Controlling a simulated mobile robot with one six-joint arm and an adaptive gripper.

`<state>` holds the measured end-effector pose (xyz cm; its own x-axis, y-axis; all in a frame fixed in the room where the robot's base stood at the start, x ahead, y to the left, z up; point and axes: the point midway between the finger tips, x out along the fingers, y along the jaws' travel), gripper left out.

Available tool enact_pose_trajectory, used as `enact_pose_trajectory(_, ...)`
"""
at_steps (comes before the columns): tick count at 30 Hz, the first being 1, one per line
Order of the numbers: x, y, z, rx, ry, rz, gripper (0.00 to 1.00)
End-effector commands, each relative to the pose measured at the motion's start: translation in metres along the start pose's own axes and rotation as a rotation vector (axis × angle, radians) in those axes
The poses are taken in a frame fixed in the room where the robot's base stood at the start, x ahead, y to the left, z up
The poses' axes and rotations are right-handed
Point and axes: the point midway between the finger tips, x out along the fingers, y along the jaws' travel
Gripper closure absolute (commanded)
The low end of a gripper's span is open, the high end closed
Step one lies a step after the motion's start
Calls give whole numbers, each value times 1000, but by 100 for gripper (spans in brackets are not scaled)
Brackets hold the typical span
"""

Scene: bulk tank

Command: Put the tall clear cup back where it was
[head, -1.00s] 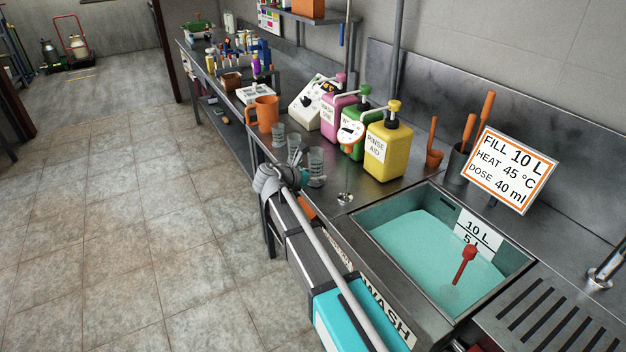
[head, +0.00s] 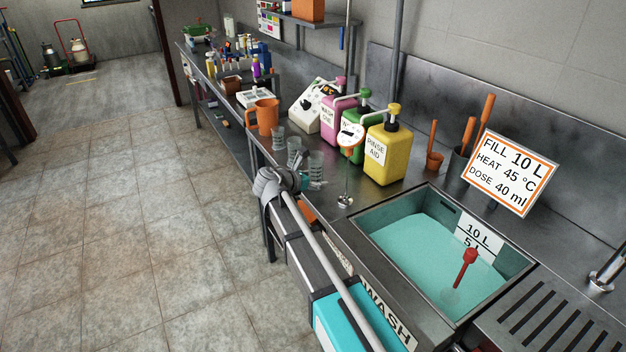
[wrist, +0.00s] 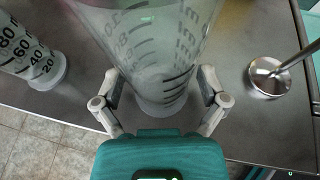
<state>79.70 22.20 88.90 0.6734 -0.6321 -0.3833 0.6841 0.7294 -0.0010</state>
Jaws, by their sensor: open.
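The tall clear cup (head: 316,163) with dark graduation marks stands upright on the steel bench, nearest the sink of the clear cups. In the wrist view the cup (wrist: 150,50) fills the top middle, its base on the bench. My gripper (wrist: 160,86) is open, with one finger on each side of the cup's lower part; I cannot tell whether either finger touches it. In the head view my gripper (head: 305,181) is low at the bench's front edge beside the cup, partly hidden by my arm.
Two other clear cups, a middle one (head: 294,150) and a farther one (head: 278,138), stand close by. A round metal stand base (wrist: 270,76) is to the right. The orange jug (head: 264,115), yellow bottle (head: 386,150) and filled sink (head: 430,245) are around.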

Motion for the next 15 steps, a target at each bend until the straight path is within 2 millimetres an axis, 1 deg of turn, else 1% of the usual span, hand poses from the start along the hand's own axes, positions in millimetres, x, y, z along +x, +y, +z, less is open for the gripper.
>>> enact_pose_trajectory(9,-3,0,4,0,0,1,7)
enact_pose_trajectory(15,-26,0,5,-1,0,2,7)
